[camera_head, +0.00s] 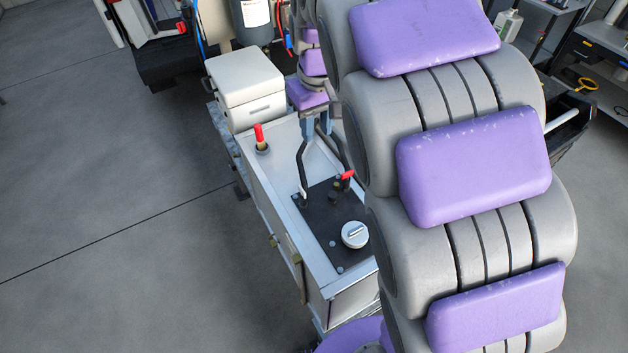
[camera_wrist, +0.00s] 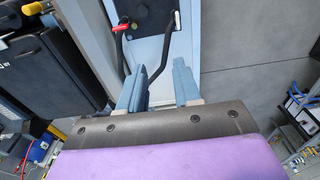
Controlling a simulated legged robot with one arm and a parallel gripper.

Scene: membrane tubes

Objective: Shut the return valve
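Two red-handled valves show on the metal tank in the head view; I cannot tell by label which is the return valve. One red handle (camera_head: 347,175) lies flat on the dark plate beside a black hose; it also shows in the wrist view as a red lever (camera_wrist: 121,28), beyond and left of my fingers. The other red handle (camera_head: 259,133) stands upright on a brass body at the tank's far left corner. My gripper (camera_wrist: 159,72) has blue fingers spread apart with nothing held. In the head view my gripper (camera_head: 315,128) is above the tank, apart from both handles.
Black hoses (camera_head: 302,160) rise from the dark plate (camera_head: 318,232) close to my fingers. A white round cap (camera_head: 355,235) sits on the plate. A cream box (camera_head: 244,85) stands behind the tank. Open floor (camera_head: 110,200) lies left. My arm hides the tank's right side.

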